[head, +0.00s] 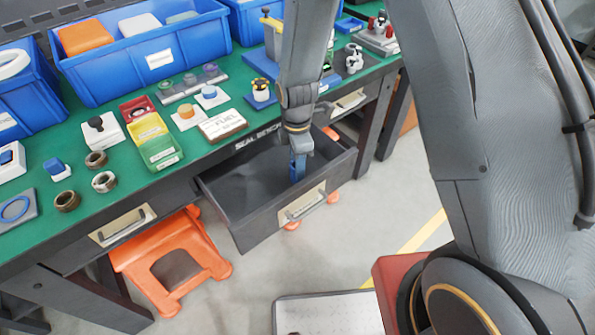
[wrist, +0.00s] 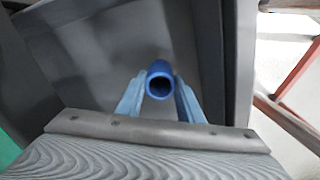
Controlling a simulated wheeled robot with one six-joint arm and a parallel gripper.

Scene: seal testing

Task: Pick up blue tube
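The blue tube (wrist: 159,70) shows in the wrist view with its round open end facing the camera. It sits between the two light blue fingers of my gripper (wrist: 159,98), which appear to press on both its sides. My gripper reaches down into the open grey drawer (head: 226,192) under the workbench. In the head view the blue tips of my gripper (head: 297,166) are inside the drawer, and the tube cannot be told apart from them. Whether the tube touches the drawer floor is not clear.
The green workbench (head: 88,215) holds blue bins (head: 160,60), small coloured boxes (head: 150,135) and several rings (head: 103,181). The drawer's front and side walls stand close around my gripper. An orange stool (head: 150,252) is on the floor left of the drawer.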

